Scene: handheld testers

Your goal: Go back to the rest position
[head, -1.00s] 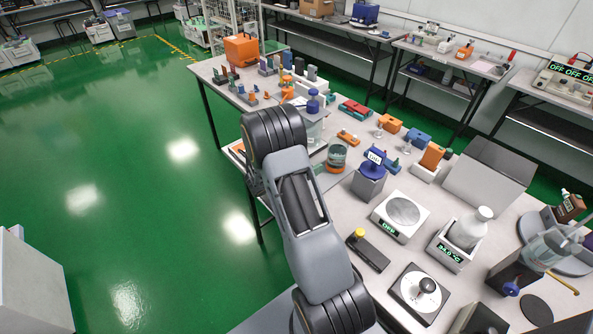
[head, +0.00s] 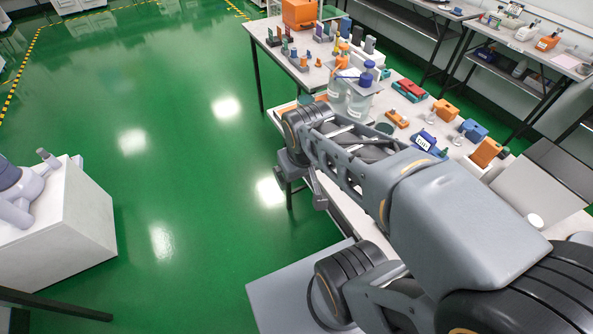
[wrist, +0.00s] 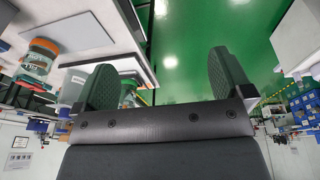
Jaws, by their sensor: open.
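My gripper (wrist: 165,84) is open in the wrist view, its two dark ribbed fingers spread wide. Nothing sits between them; green floor and part of the far room show behind. In the head view my arm reaches from the lower right towards the table's left edge. The wrist end hangs beside that edge, over the floor, and the fingertips are hard to make out there.
The bench (head: 262,36) runs along the right with orange, blue and grey testers. Clear containers (head: 360,100) stand near my wrist. A labelled jar (wrist: 40,58) shows in the wrist view. A white block (head: 75,225) stands left. The green floor (head: 185,165) between is clear.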

